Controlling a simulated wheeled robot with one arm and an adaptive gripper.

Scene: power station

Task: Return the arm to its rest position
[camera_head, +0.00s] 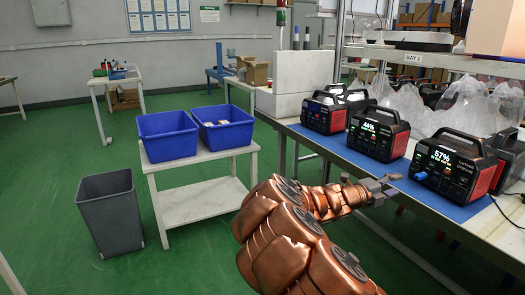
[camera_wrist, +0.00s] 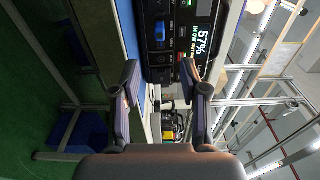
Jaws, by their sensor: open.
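My copper-coloured arm (camera_head: 290,225) reaches from the bottom of the head view toward the workbench. My gripper (camera_head: 384,183) is at the bench's front edge, in front of the power stations. In the wrist view my gripper (camera_wrist: 166,92) is open, with nothing between its fingers. A power station reading 57% (camera_head: 455,165) stands on the blue mat just right of the gripper. It shows sideways in the wrist view (camera_wrist: 172,40), beyond the fingertips. A blue plug sits in its front. A power station reading 44% (camera_head: 378,132) stands behind and left of the gripper.
Another power station (camera_head: 323,113) stands farther left on the bench (camera_head: 425,210). Plastic-wrapped items line the bench's back. Two blue bins (camera_head: 167,135) and (camera_head: 221,126) sit on a white cart (camera_head: 200,200). A grey bin (camera_head: 111,210) stands on the green floor. Open floor lies at left.

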